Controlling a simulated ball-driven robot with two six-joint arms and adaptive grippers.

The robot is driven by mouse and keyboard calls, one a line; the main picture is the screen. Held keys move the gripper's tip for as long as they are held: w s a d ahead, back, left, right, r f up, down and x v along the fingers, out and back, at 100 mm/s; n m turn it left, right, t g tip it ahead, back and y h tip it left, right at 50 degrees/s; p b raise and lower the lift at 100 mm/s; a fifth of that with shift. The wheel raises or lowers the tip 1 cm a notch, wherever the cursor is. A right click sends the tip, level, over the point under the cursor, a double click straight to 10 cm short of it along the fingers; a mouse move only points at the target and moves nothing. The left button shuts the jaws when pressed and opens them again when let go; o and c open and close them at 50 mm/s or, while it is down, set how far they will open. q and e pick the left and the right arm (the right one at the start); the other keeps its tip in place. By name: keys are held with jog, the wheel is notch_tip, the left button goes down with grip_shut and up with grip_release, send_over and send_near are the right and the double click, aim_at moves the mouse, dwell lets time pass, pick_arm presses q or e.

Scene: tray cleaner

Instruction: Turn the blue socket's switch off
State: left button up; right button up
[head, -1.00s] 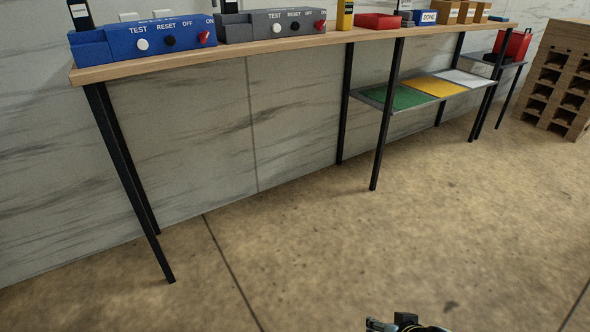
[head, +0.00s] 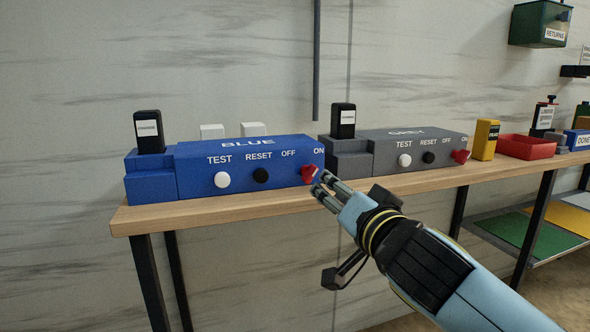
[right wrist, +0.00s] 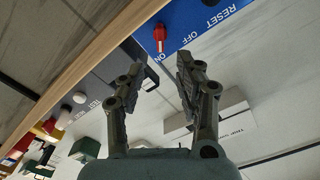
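The blue socket (head: 190,185) is a long blue box on the wooden table, marked BLUE, TEST, RESET, OFF and ON. Its red switch (head: 309,173) is at the right end of the front and appears turned toward ON. The switch also shows in the right wrist view (right wrist: 159,36). My right gripper (head: 322,188) is just in front of and slightly below the switch in the head view. Its fingers are apart and empty in the right wrist view (right wrist: 158,72), with the switch beyond the tips. Contact cannot be told. My left gripper is out of view.
A grey socket (head: 390,155) with its own red switch stands to the right on the wooden table (head: 230,208). A black charger (head: 148,131) stands on the blue socket's left end. A yellow device (head: 484,139) and red tray (head: 526,147) are farther right.

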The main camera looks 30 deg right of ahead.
aim_at(314, 174)
jog(key=p+x, duration=0.1)
jog(key=x, duration=0.9)
jog(key=shift+d, duration=0.15)
jog(key=shift+c, duration=0.4)
grip_shut()
